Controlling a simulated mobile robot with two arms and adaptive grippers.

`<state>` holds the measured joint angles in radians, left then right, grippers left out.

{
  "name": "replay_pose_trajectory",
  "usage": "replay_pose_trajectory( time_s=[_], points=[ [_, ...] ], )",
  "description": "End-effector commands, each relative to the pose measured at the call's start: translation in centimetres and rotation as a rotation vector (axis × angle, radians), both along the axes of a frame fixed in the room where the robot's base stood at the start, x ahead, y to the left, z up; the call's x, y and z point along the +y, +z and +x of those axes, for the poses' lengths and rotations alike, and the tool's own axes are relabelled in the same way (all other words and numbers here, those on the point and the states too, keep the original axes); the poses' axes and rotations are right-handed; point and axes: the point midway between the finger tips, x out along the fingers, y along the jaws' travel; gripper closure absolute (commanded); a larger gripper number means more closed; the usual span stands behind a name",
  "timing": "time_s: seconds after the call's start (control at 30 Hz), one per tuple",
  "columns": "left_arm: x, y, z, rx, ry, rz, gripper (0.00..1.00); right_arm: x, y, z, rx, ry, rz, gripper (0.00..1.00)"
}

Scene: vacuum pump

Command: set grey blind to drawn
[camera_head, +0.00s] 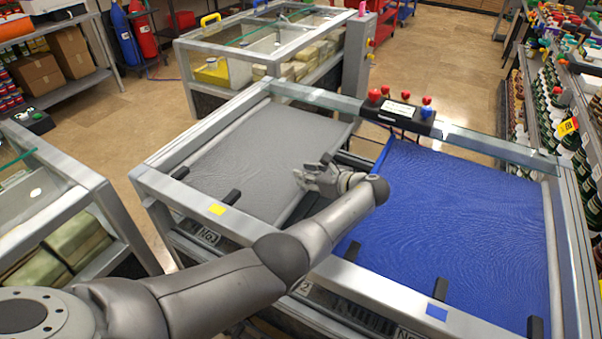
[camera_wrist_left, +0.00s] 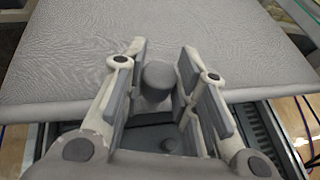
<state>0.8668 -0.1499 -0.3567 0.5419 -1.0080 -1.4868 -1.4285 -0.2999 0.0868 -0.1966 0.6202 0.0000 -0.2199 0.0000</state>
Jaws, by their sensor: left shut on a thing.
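The grey blind (camera_head: 255,150) lies spread over the left bay of the frame table, from the roller (camera_head: 215,135) on the left to its edge bar near the middle. In the left wrist view the grey cloth (camera_wrist_left: 150,45) ends in a straight bar (camera_wrist_left: 50,112). My left gripper (camera_head: 302,180) is at this edge. The wrist view shows its fingers (camera_wrist_left: 160,90) either side of a dark grey round-topped knob (camera_wrist_left: 157,78) at the bar, shut on it. My right gripper is not in view.
A blue blind (camera_head: 460,230) covers the right bay. A narrow dark gap separates the two blinds. A black box (camera_head: 400,112) with red and blue knobs stands on the back rail. Black blocks (camera_head: 232,197) sit along the front rail. A stocked shelf (camera_head: 560,120) stands at right.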

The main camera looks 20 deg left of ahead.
Motion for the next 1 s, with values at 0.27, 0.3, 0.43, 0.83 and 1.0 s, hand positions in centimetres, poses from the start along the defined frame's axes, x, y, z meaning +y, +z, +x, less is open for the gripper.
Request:
replay_pose_trajectory(
  time_s=[0.27,0.3,0.43,0.83,1.0],
  points=[
    [0.0,-0.1,0.0,0.002,0.000,-0.003,1.00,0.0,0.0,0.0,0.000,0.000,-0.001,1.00],
    [0.0,-0.1,0.0,0.002,0.000,-0.003,0.68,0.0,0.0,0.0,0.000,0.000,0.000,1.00],
    [0.0,-0.1,0.0,0.002,0.000,-0.002,0.51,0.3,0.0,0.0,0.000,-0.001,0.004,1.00],
    [-0.5,0.2,-0.1,-0.001,-0.001,-0.002,0.51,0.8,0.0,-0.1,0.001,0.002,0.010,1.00],
    [-2.8,1.1,-0.9,-0.001,-0.003,-0.005,0.51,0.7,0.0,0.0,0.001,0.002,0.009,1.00]
  ],
)
